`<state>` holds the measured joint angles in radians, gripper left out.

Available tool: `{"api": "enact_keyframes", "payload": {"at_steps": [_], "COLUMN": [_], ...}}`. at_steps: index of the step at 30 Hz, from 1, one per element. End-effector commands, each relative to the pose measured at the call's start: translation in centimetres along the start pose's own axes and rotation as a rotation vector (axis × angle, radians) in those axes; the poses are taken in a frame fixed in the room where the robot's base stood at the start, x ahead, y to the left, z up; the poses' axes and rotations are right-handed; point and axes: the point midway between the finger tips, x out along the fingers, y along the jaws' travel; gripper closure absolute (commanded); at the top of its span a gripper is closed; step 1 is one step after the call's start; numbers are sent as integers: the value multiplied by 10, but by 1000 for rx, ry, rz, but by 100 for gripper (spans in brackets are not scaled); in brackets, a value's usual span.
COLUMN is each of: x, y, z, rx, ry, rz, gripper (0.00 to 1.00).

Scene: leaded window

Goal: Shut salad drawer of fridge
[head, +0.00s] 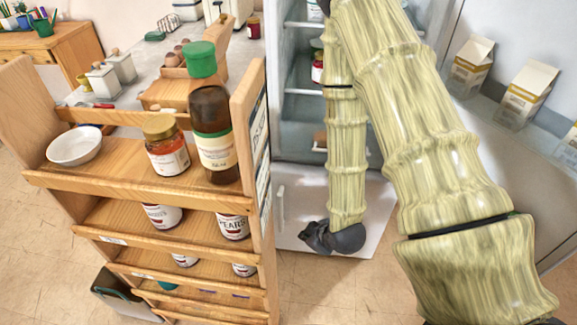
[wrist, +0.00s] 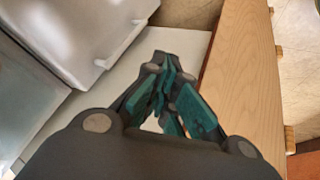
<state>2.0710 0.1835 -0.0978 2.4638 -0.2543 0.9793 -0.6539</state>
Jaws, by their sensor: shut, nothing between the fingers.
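The fridge (head: 302,62) stands open behind my arm, with shelves and jars inside. In the wrist view a whitish box-like front (wrist: 75,25) with a bar handle (wrist: 128,42) is at the upper left. It may be the salad drawer; how far out it stands I cannot tell. My gripper (head: 308,236) is low in front of the fridge, shut and empty. In the wrist view its fingertips (wrist: 164,66) point away, just right of the handle and apart from it as far as I can see. My arm hides part of the fridge's lower interior.
A wooden rack (head: 110,180) with jars, a bottle (head: 211,130) and a white bowl (head: 75,146) stands close left. Its wooden side (wrist: 240,60) is right of my fingers. A pale flat panel (head: 376,205) lies below my gripper. Cartons (head: 527,92) stand at right.

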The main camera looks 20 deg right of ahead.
Motion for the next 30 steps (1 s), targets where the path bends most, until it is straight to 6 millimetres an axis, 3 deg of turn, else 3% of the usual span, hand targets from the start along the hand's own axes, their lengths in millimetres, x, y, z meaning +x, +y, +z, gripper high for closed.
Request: {"api": "enact_keyframes", "payload": {"at_steps": [1, 3, 13, 21, 30], "x": [15, 20, 30, 20, -4], "y": [8, 21, 74, 108, 133], "z": [-2, -13, -56, -83, -100], "rx": [-46, -122, -466, -732, -960], "ry": [43, 98, 328, 473, 565], "rz": [25, 58, 265, 493, 752], "gripper": [100, 100, 100, 100, 100]}}
